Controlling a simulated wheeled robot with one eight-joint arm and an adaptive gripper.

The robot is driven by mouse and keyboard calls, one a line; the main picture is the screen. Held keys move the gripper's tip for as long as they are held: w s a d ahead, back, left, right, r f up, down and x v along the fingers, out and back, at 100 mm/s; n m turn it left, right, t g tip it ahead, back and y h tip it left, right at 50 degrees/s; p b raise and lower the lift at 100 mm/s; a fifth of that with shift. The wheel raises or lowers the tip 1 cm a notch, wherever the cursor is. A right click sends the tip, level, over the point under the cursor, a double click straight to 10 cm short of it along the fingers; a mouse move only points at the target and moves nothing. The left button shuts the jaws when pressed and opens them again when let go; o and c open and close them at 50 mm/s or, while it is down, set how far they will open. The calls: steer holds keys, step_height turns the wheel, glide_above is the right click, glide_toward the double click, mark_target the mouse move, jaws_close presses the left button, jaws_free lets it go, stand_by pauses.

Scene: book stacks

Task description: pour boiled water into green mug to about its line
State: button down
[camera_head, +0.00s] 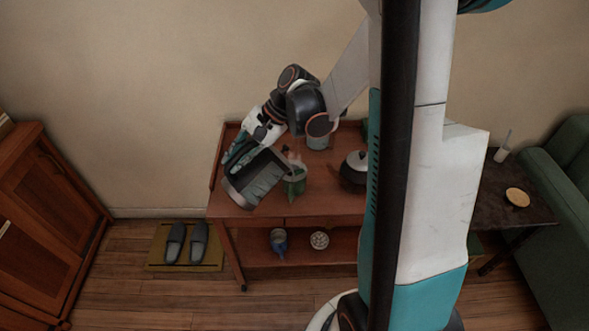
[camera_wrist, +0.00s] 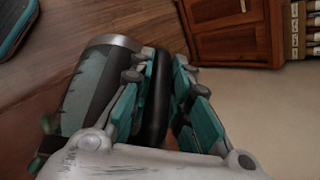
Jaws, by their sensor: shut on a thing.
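The green mug (camera_head: 295,183) stands upright on the wooden cart's top. My gripper (camera_head: 240,150) is shut on the black handle (camera_wrist: 157,95) of a large grey jug (camera_head: 256,180). The jug is strongly tilted beside the mug's left side, with one end close to the mug. In the wrist view the jug (camera_wrist: 92,88) shows a silver rim and a pale green pattern. I cannot see a stream of water, the mug's line or its water level. A green bit at the wrist view's lower left may be the mug.
A black kettle (camera_head: 353,170) and a teal-grey canister (camera_head: 318,141) stand on the cart top (camera_head: 325,203). A blue cup (camera_head: 279,241) and a patterned bowl (camera_head: 319,240) sit on its lower shelf. Slippers (camera_head: 186,243) lie on a floor mat; a wooden cabinet (camera_head: 45,215) stands left.

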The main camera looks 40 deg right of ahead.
steer(key=shift+d+r+y, duration=0.5)
steer(key=shift+r, duration=0.2)
stand_by(2.0)
steer(key=shift+f, duration=0.1)
